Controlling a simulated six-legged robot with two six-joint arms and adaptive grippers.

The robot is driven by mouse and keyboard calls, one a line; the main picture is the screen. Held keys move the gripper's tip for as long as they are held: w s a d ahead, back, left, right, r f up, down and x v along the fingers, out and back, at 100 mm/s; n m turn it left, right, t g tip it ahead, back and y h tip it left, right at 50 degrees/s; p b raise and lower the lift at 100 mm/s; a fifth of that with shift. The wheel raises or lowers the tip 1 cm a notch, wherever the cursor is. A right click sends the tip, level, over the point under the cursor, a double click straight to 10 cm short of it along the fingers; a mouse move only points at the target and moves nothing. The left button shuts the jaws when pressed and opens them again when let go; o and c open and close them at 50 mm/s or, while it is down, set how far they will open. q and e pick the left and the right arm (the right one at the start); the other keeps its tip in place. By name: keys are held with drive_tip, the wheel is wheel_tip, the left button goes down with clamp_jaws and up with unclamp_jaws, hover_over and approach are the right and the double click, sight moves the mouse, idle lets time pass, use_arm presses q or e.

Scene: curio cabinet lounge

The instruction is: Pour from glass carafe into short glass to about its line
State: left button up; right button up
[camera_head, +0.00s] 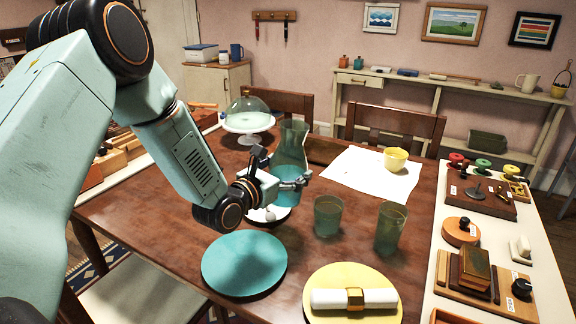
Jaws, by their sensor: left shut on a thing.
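The glass carafe (291,145) is a clear greenish vessel with blue-green liquid in its lower part. It stands about upright near the middle of the table. My left gripper (292,183) is shut on its lower body, coming from the left. I cannot tell whether its base touches the surface below. The short glass (327,216) is green-tinted and stands upright on the table, in front and to the right of the carafe, apart from it. Its line cannot be made out, and it seems empty. My right gripper is not in view.
A taller green glass (390,228) stands right of the short glass. A teal plate (244,264) and a yellow plate (333,276) with a rolled napkin lie in front. A yellow cup (396,159) stands on white paper (352,172) behind. A domed cake stand (248,122) is at back left.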

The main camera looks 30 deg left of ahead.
use_arm(q)
drive_tip(key=shift+s+a+r+m+g+y+p, duration=0.15)
drive_tip(key=shift+m+g+p, duration=0.25)
drive_tip(key=shift+p, duration=0.7)
drive_tip(key=shift+w+a+r+m+g+y+p, duration=0.15)
drive_tip(key=shift+m+p, duration=0.3)
drive_tip(key=shift+p, duration=0.7)
drive_tip(key=shift+s+a+m+g+y+p, duration=0.15)
drive_tip(key=shift+m+g+p, duration=0.25)
drive_tip(key=shift+p, duration=0.7)
drive_tip(key=shift+f+m+g+y+p, duration=0.1)
drive_tip(key=shift+m+g+y+p, duration=0.35)
drive_tip(key=shift+p, duration=0.8)
drive_tip(key=shift+s+a+f+m+g+y+p, duration=0.1)
drive_tip(key=shift+f+m+g+y+p, duration=0.25)
drive_tip(key=shift+p, duration=0.45)
drive_tip(key=shift+a+m+g+y+p, duration=0.15)
drive_tip(key=shift+m+p, duration=0.3)
drive_tip(key=shift+p, duration=0.3)
drive_tip(key=shift+s+a+f+m+g+y+p, duration=0.2)
drive_tip(key=shift+a+f+m+g+y+p, duration=0.15)
drive_tip(key=shift+f+m+g+p, duration=0.2)
drive_tip(key=shift+s+a+f+m+g+y, duration=0.1)
drive_tip(key=shift+f+m+g+y, duration=0.35)
drive_tip(key=shift+f+m+y, duration=0.25)
drive_tip(key=shift+f+m+g+y, duration=0.25)
drive_tip(key=shift+f+g+y, duration=0.05)
drive_tip(key=shift+f+y, duration=0.2)
drive_tip(key=shift+a, duration=0.1)
